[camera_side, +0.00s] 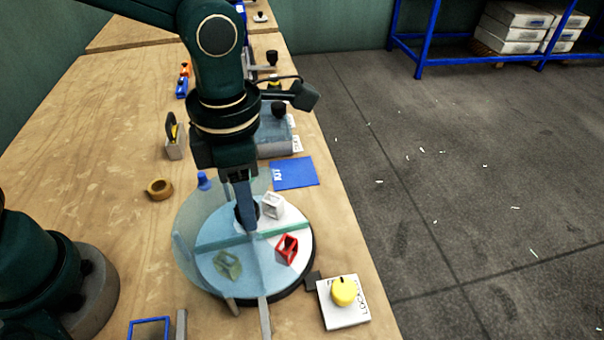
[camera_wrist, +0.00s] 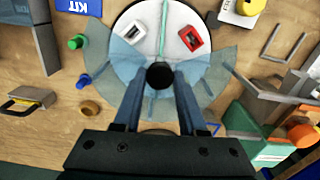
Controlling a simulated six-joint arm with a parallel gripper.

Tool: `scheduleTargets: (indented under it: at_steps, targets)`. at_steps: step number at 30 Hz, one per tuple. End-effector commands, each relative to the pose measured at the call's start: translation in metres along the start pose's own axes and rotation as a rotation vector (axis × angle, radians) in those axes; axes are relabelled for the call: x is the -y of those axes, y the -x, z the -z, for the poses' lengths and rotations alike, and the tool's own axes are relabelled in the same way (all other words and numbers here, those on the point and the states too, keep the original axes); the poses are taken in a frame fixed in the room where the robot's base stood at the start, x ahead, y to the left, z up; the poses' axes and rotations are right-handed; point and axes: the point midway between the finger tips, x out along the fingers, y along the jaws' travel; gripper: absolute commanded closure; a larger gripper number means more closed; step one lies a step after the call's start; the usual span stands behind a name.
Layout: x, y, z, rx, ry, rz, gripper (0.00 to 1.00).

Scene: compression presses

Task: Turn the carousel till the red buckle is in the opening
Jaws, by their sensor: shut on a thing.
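The carousel (camera_side: 302,228) is a round white disc with upright dividers, partly under a clear bluish cover (camera_side: 186,235). The red buckle (camera_side: 287,249) stands on its right side, and in the wrist view (camera_wrist: 190,38) it is right of a green-edged divider. A white buckle (camera_side: 272,206) stands across that divider; both look untinted, outside the cover. A greenish buckle (camera_side: 228,264) shows through the cover. My gripper (camera_side: 246,214) points down at the hub, its fingers shut on the black knob (camera_wrist: 160,75). The exact edges of the opening are hard to tell.
A white block with a yellow knob (camera_side: 343,290) stands near the table edge beside the carousel. A blue KIT mat (camera_side: 294,173), a tan tape ring (camera_side: 159,189) and a blue peg (camera_side: 203,181) lie around it. Bare table lies to the left.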

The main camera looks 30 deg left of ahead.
Motion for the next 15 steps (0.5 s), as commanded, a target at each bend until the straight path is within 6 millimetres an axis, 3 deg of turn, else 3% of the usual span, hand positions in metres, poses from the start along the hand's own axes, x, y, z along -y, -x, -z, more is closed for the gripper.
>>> scheduleTargets:
  at_steps: [1,2,3,4,15]
  targets:
    - [-0.0003,0.0015,0.0004,0.000,0.000,-0.001,1.00]
    - [-0.0003,0.0015,0.0004,0.000,0.000,-0.001,0.52]
    - [-0.0003,0.0014,0.0004,0.000,0.000,-0.001,0.36]
    - [-0.0003,0.0013,0.0003,0.000,0.000,-0.001,0.29]
    - [-0.0002,0.0048,-0.0006,0.003,-0.001,-0.001,0.29]
